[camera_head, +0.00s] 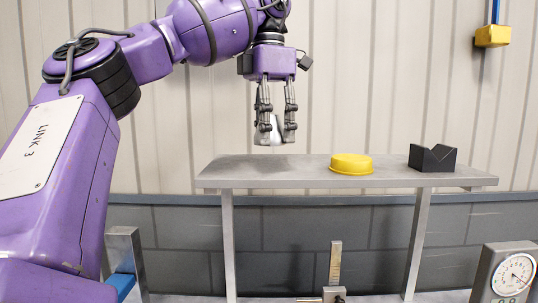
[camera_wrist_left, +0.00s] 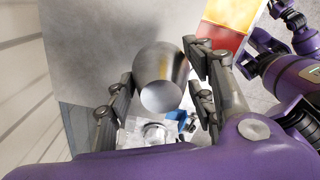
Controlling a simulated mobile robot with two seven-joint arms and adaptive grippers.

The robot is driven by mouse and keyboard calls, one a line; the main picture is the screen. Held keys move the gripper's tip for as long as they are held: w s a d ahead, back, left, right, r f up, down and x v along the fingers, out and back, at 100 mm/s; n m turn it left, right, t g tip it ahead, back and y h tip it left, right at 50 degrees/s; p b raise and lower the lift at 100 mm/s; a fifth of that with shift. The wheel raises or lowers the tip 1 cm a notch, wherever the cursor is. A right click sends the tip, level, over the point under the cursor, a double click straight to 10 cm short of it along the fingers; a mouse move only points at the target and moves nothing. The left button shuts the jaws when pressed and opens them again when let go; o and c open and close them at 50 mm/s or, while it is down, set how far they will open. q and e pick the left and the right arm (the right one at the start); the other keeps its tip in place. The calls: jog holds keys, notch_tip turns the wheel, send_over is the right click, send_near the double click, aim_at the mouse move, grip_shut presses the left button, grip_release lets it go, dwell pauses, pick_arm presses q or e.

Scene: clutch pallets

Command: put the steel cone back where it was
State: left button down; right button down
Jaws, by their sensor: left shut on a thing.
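The steel cone (camera_head: 275,132) is between the fingers of my left gripper (camera_head: 276,122), partly hidden by them. The gripper points down and is shut on the cone, above the left part of the raised grey shelf (camera_head: 260,178). The cone appears to hang clear of the shelf top. In the left wrist view the cone (camera_wrist_left: 162,72) shows as a shiny rounded body with a pale round end face, between the fingers of the left gripper (camera_wrist_left: 160,98). My right gripper does not show in the head view.
A yellow disc (camera_head: 351,164) lies mid-shelf. A black V-block (camera_head: 432,158) stands at its right. The shelf's left part is bare. Below are a dial gauge (camera_head: 515,275) and an upright scale (camera_head: 335,265). A yellow block (camera_head: 492,37) hangs at upper right.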

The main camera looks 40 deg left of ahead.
aim_at(269, 170)
pick_arm(q)
jog(key=shift+w+a+f, duration=0.35)
jog(key=shift+w+f, duration=0.05)
jog(key=shift+f, duration=0.15)
jog(key=shift+w+a+f, duration=0.3)
jog(key=shift+w+f, duration=0.1)
jog(key=shift+f, duration=0.1)
jog(key=shift+w+a+f, duration=0.15)
jog(key=shift+f, duration=1.7)
jog(key=c, duration=0.8)
grip_release()
jog(key=shift+f, duration=0.15)
